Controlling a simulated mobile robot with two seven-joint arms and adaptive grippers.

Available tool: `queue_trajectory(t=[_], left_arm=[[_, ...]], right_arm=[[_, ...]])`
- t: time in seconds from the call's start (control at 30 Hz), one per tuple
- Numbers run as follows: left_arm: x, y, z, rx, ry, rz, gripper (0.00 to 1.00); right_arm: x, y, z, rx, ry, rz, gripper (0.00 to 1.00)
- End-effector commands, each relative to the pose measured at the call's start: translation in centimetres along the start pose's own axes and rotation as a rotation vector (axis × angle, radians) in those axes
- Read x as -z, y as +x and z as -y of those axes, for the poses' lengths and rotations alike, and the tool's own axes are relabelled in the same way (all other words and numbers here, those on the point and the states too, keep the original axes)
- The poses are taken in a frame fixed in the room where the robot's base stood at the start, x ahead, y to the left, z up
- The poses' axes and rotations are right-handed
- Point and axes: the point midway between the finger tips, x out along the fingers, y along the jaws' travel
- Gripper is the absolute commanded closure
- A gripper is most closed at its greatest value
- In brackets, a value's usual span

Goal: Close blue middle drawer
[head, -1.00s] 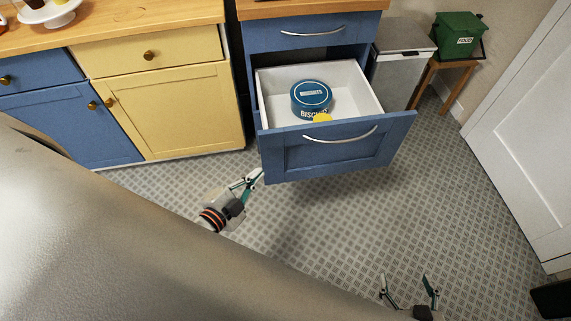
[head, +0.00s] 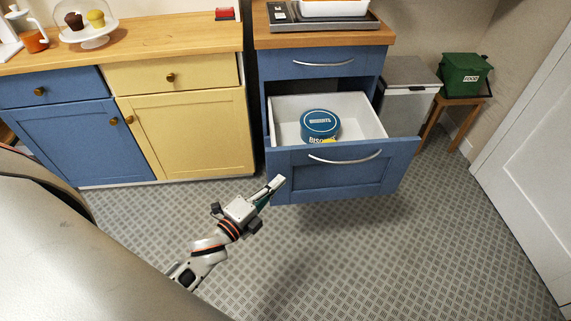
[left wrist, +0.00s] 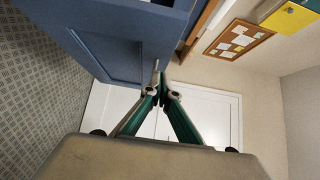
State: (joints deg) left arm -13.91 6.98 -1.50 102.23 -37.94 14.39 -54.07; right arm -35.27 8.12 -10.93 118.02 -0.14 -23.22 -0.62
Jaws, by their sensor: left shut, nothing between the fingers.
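The blue middle drawer (head: 338,174) stands pulled out in the head view, its white inside showing and a curved metal handle (head: 345,159) on its front. A blue biscuit tin (head: 320,125) sits inside it. My left gripper (head: 279,181) is shut and empty, close to the left end of the drawer front. I cannot tell whether it touches. In the left wrist view the shut fingertips (left wrist: 158,84) are beside a blue panel (left wrist: 110,35), with a piece of metal near the tips. My right gripper is not in view.
The blue top drawer (head: 325,63) above is shut. Yellow and blue cupboards (head: 185,130) stand to the left. A bin (head: 408,92) and a green food box (head: 465,78) on a stool stand to the right, near a white door (head: 530,150). Open tiled floor lies in front.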

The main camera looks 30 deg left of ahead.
Motion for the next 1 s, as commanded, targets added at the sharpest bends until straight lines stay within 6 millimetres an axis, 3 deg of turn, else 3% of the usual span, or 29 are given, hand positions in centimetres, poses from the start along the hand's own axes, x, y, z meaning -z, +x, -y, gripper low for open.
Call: queue_trajectory(t=[0.2,0.4,1.0], left_arm=[[0.0,4.4,0.0,0.001,-0.001,0.000,1.00],[-1.9,6.5,-0.1,-0.001,0.000,0.000,1.00],[-2.9,7.5,-0.1,-0.001,-0.003,0.000,1.00]], right_arm=[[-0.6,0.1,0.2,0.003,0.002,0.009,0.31],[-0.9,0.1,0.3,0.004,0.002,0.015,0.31],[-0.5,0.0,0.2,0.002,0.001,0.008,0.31]])
